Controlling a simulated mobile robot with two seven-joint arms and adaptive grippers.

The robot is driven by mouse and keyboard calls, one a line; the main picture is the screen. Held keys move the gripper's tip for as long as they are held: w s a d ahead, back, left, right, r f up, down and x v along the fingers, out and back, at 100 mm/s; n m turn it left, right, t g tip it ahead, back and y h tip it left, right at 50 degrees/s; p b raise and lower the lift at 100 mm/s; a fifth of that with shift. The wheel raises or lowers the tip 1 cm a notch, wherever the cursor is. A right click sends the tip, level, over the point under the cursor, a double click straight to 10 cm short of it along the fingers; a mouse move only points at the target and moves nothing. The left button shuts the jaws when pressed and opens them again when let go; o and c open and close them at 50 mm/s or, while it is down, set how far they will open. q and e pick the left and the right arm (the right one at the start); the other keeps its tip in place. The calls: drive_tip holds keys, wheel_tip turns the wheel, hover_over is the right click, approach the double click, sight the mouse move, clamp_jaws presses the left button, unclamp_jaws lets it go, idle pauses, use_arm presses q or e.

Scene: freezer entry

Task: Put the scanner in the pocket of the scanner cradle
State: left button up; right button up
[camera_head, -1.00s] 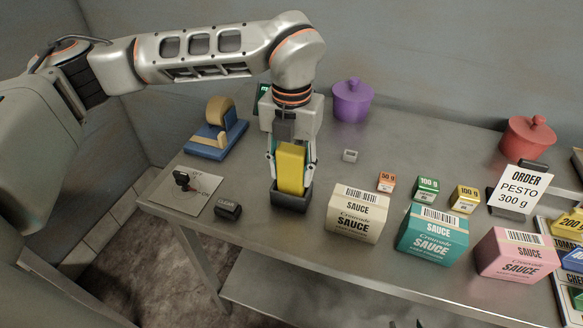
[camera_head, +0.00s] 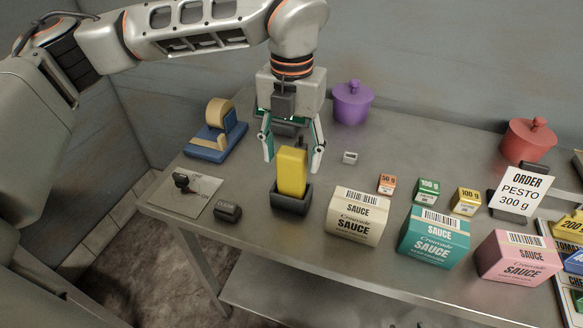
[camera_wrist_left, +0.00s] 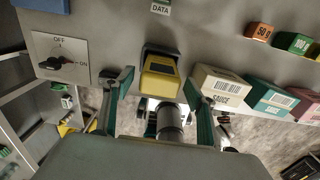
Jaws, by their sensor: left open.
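The yellow scanner (camera_head: 292,171) stands upright in the pocket of the dark scanner cradle (camera_head: 291,203) on the steel table. In the left wrist view the scanner (camera_wrist_left: 160,78) shows from above, with the dark cradle around its far end. My left gripper (camera_head: 293,166) is open and empty. Its fingers are spread above and behind the scanner, apart from it. The left wrist view shows the two fingers on either side, with a gap to the scanner. My right gripper does not show.
Sauce boxes (camera_head: 358,215) stand right of the cradle. A small dark block (camera_head: 228,211) and a switch plate (camera_head: 185,190) lie left of it.

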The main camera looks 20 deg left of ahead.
use_arm(q)
wheel_tip(320, 180, up, 7)
drive_tip(key=shift+r, duration=0.1)
idle(0.6)
